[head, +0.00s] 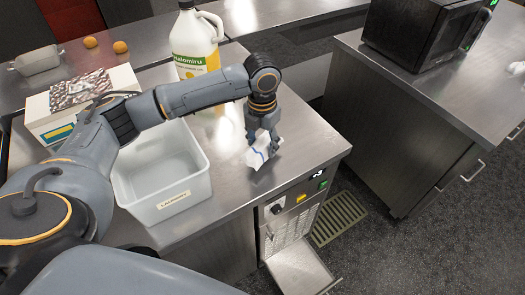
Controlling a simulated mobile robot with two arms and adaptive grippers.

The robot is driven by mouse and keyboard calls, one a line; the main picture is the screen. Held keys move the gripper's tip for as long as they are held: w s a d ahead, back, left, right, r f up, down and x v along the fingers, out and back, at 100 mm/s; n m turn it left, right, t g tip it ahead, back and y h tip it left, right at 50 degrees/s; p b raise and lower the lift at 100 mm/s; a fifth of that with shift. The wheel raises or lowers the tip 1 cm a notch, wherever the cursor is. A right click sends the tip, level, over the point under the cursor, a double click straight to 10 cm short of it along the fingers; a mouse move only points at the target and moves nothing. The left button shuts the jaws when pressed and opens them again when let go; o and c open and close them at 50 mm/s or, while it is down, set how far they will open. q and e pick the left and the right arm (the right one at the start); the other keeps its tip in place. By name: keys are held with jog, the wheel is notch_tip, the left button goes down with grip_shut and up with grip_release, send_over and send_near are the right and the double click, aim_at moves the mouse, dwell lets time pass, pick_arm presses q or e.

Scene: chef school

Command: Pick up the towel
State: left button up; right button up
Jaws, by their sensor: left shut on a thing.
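The towel (259,156) is a small white cloth with a blue stripe, near the right end of the steel counter. My left gripper (264,143) points down and is shut on the towel. The towel hangs bunched under the fingers; I cannot tell whether it still touches the counter. My right gripper is not in view.
A white laundry bin (190,193) stands open just left of the towel. A large jug (193,45) stands behind it, and a white box (62,113) is at the left. A microwave (425,32) sits on another counter (447,88) across a floor gap.

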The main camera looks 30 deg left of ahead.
aim_at(253, 158)
pick_arm(q)
jog(key=s+r, duration=0.2)
jog(key=s+r+b, duration=0.1)
jog(key=s+r, duration=0.2)
jog(key=shift+s+d+r, duration=0.2)
jog(key=shift+s+r, duration=0.15)
jog(key=s+r+b, duration=0.1)
jog(key=s+r, duration=0.2)
jog(key=s, duration=0.5)
jog(key=shift+d+r, duration=0.35)
jog(key=shift+d, duration=0.1)
